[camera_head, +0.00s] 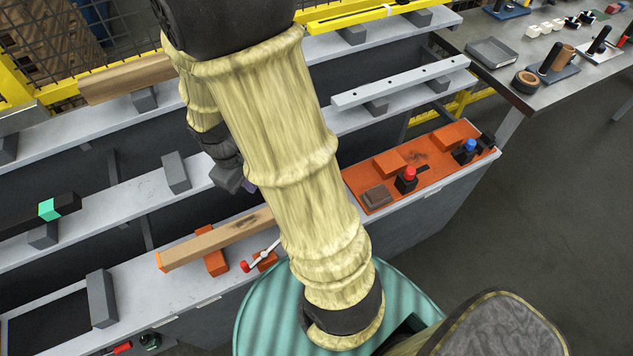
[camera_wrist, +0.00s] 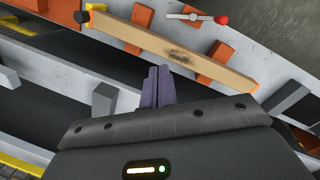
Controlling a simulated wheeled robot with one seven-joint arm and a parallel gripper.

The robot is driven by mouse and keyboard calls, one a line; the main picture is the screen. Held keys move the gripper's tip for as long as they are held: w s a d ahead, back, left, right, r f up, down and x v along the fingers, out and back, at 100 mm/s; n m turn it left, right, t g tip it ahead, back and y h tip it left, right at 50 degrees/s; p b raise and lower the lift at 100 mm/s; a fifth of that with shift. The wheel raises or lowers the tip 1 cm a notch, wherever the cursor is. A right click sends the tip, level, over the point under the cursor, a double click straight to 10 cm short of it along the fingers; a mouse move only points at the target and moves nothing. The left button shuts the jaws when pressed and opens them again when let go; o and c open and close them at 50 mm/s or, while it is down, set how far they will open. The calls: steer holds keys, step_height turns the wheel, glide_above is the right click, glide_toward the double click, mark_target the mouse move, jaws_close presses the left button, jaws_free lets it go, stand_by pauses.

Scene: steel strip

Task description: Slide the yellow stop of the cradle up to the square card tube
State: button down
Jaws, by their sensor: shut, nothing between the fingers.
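The square card tube (camera_head: 222,238) is a long brown bar with a dark smudge, resting on orange cradle blocks (camera_head: 214,262). It also shows in the wrist view (camera_wrist: 150,42), with blocks (camera_wrist: 215,62) under it. At its left end there, a dark round knob (camera_wrist: 80,17) and a small yellow piece (camera_wrist: 96,7) show. The yellow piece may be the stop; whether it touches the tube I cannot tell. In the head view my arm hides that end. My gripper (camera_wrist: 157,72) is shut and empty, its purple-grey fingers apart from the tube in the picture.
A white lever with a red knob (camera_head: 245,266) stands on an orange block beside the tube. An orange panel (camera_head: 440,166) with red and blue buttons is to the right. Grey shelves with upright grey blocks (camera_head: 175,172) lie behind. My arm covers the middle.

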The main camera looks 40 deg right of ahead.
steer(key=w+d+f+n+g+h+b, duration=0.1)
steer(key=w+d+f+n+g+h, duration=0.2)
steer(key=w+d+f+n+h, duration=0.2)
steer(key=d+f+n+h, duration=0.1)
steer(key=d+f+n, duration=0.2)
steer(key=d+f, duration=0.1)
steer(key=shift+d+f+g, duration=0.15)
steer(key=shift+f+g, duration=0.25)
steer(key=shift+f, duration=0.3)
steer(key=shift+f, duration=0.1)
steer(key=x, duration=0.9)
steer(key=shift+s+d+f, duration=0.15)
steer(key=shift+s+d, duration=0.1)
steer(key=shift+d, duration=0.1)
steer(key=d, duration=0.1)
steer(key=s+d, duration=0.1)
steer(key=d+p, duration=0.1)
steer(key=shift+s, duration=0.3)
steer(key=shift+s+d, duration=0.15)
steer(key=shift+d, duration=0.15)
